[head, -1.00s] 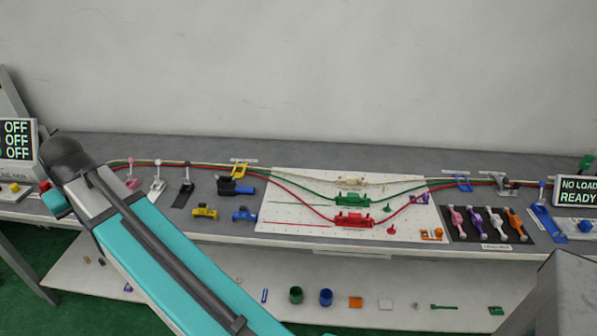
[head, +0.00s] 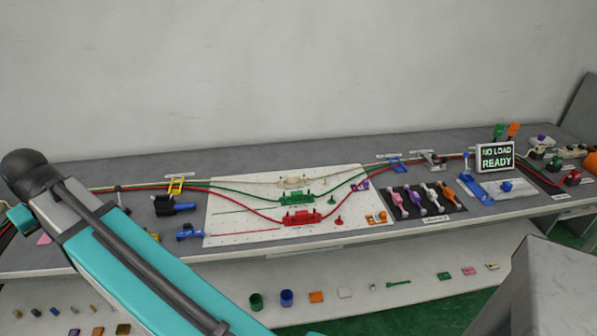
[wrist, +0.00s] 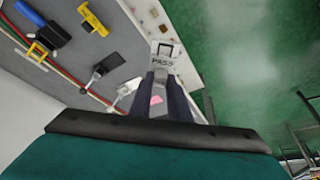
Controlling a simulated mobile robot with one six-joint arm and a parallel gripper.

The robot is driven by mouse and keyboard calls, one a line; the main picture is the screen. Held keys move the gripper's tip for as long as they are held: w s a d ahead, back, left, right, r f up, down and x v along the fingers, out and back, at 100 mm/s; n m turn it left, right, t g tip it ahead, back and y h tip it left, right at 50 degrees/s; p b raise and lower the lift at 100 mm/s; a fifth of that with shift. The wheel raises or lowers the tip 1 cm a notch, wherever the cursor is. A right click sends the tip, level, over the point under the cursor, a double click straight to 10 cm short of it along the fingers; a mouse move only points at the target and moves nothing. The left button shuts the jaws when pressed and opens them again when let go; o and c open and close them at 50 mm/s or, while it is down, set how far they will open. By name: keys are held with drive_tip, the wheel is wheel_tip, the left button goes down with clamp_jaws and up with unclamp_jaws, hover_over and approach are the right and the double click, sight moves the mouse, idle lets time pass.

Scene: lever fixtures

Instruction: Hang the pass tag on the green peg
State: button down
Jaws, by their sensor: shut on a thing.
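The pass tag (wrist: 164,60), a white tag lettered PASS with a slot near its far end, is held at the tips of my gripper (wrist: 161,72) in the wrist view. My gripper's dark fingers are shut on its near end. In the head view my gripper is out of sight; only my arm shows at the left. A small green peg (head: 332,199) stands on the white board (head: 225,228), right of the green clamp-like fixture (head: 296,198). The peg is well to the right of my arm in the head view.
A red peg (head: 338,222) stands just in front of the green one. Red, green and white cables cross the board. A dark mat (head: 440,206) with several coloured levers lies to the right. A lower shelf (head: 370,308) holds small parts.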

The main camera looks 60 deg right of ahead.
drive_tip(key=shift+a, duration=0.15)
drive_tip(key=s+d+f+m+g+h+p, duration=0.15)
drive_tip(key=s+d+m, duration=0.3)
drive_tip(key=d, duration=0.85)
drive_tip(key=s+d+f+m+g+h+p, duration=0.1)
drive_tip(key=s+d+m+p, duration=0.3)
drive_tip(key=d, duration=1)
drive_tip(key=s+d+f+m+g+h+b, duration=0.15)
drive_tip(key=d+m, duration=0.45)
drive_tip(key=d, duration=0.7)
drive_tip(key=s+d+f+m+g+p, duration=0.2)
drive_tip(key=s+d+m, duration=0.4)
drive_tip(key=s+d, duration=0.7)
drive_tip(key=s+d+f+m+g+y+p, duration=0.1)
drive_tip(key=s+d+f+m+g+p, duration=0.1)
drive_tip(key=s+d+m, duration=0.5)
drive_tip(key=s+d, duration=0.3)
drive_tip(key=s, duration=0.4)
drive_tip(key=s+d+f+p, duration=0.1)
drive_tip(key=s+d, duration=0.2)
drive_tip(key=s, duration=0.5)
drive_tip(key=shift+d, duration=0.3)
drive_tip(key=shift+w+f+m, duration=0.1)
drive_tip(key=shift+m, duration=0.15)
drive_tip(key=shift+f+b, duration=1.05)
drive_tip(key=shift+f, duration=0.4)
drive_tip(key=shift+f+b, duration=1.2)
drive_tip(key=shift+f, duration=0.55)
